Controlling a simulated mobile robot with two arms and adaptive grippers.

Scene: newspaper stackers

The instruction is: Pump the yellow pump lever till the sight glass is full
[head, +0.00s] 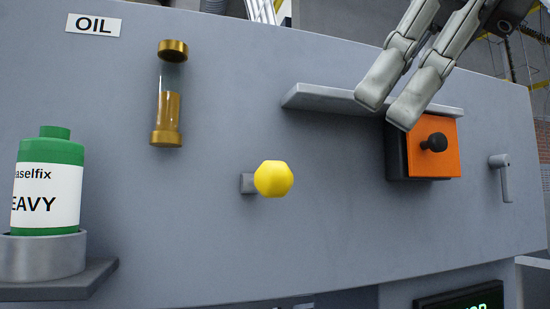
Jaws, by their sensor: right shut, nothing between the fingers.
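The yellow pump lever (274,179) shows as a faceted yellow knob standing out from a small grey mount on the grey panel, near the middle of the head view. The sight glass (170,105) is a clear tube with brass caps, up and left of the lever. Amber oil fills a bit more than half of it, with clear glass above. My right gripper (388,108) is up and right of the lever, well apart from it, in front of a grey ledge. Its fingers are close together, shut with nothing in them. My left gripper is not in view.
A green bottle (48,180) sits in a grey cup on a shelf at the left. An "OIL" label (93,25) is at the top left. The grey ledge (310,97), an orange box with a black knob (437,149) and a grey handle (502,178) are right. Space around the lever is clear.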

